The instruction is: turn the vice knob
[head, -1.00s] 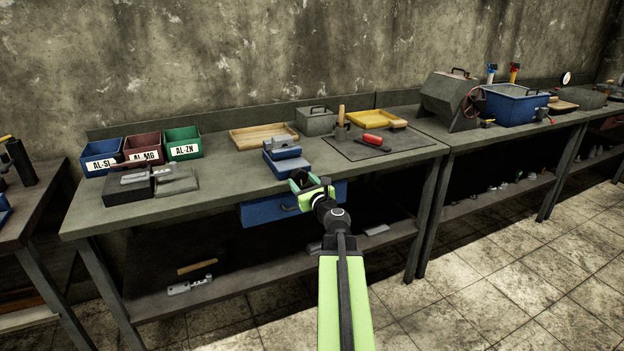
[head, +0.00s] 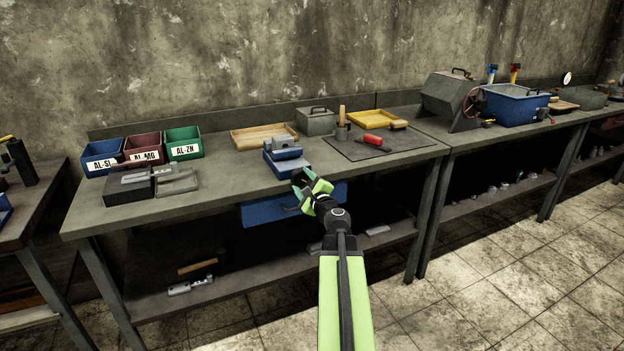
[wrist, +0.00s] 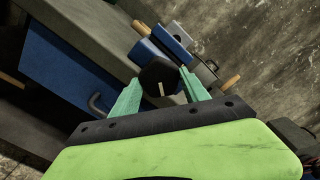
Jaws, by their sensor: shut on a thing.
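The blue vice (head: 286,158) with grey jaws stands at the front edge of the workbench in the head view. It also shows in the wrist view (wrist: 165,45), tilted in the picture. The black knob (wrist: 160,76), with a pale line on its face, sits at the vice's near end. My gripper (wrist: 163,85) is shut on the knob, with one green finger on each side of it. In the head view my gripper (head: 303,181) is at the front of the vice and hides the knob.
A blue drawer (head: 262,213) with a handle hangs under the workbench (head: 225,192), close below my gripper. Blue, red and green bins stand at the left. A dark mat (head: 408,146) with a red-handled tool lies right of the vice.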

